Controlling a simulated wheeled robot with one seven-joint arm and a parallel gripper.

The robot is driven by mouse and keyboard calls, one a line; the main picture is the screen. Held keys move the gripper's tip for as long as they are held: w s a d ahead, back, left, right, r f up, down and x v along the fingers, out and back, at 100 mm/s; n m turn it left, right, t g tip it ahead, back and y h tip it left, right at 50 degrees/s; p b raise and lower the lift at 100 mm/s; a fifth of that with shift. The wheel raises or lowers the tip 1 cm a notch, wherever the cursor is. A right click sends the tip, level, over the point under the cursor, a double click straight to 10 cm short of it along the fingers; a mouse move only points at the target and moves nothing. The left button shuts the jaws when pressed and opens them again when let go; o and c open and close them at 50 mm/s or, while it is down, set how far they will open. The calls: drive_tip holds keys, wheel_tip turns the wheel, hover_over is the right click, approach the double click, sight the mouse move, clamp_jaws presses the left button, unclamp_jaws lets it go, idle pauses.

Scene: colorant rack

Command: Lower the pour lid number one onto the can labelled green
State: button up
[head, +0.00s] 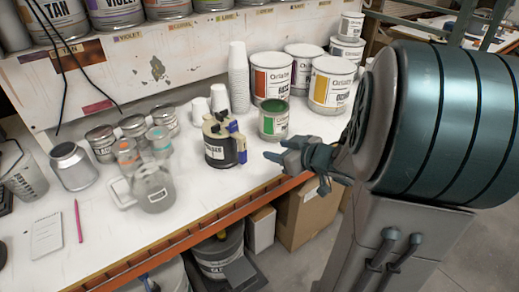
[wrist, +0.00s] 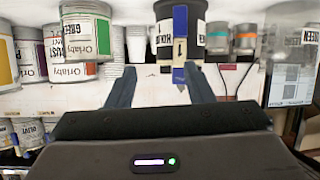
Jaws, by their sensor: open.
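The can labelled green (head: 273,122) stands on the white bench, showing green at its top. It also shows upside down in the wrist view (wrist: 86,35), at upper left. Just left of it in the head view is a dark holder (head: 219,152) with cream and blue pieces on top.
Large cans (head: 271,78) and stacked white cups (head: 239,78) stand behind the green can. A clear jug (head: 153,190) and small bottles (head: 125,152) stand left of the holder. The orange front edge (head: 185,243) borders the bench. Bare bench lies around the holder.

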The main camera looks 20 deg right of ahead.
sight(245, 150)
drive_tip(key=shift+n+g+y, duration=0.3)
drive_tip(key=shift+y, duration=0.5)
drive_tip(key=x, duration=0.4)
drive_tip(key=a+x, duration=0.1)
drive_tip(key=x, duration=0.4)
drive_tip(key=s+b+x, duration=0.1)
drive_tip(key=x, duration=0.4)
drive_tip(key=shift+a+f, duration=0.3)
drive_tip(key=shift+f, duration=0.05)
clamp_jaws()
drive_tip(key=c, duration=0.9)
unclamp_jaws()
clamp_jaws()
drive_tip(key=shift+r, duration=0.1)
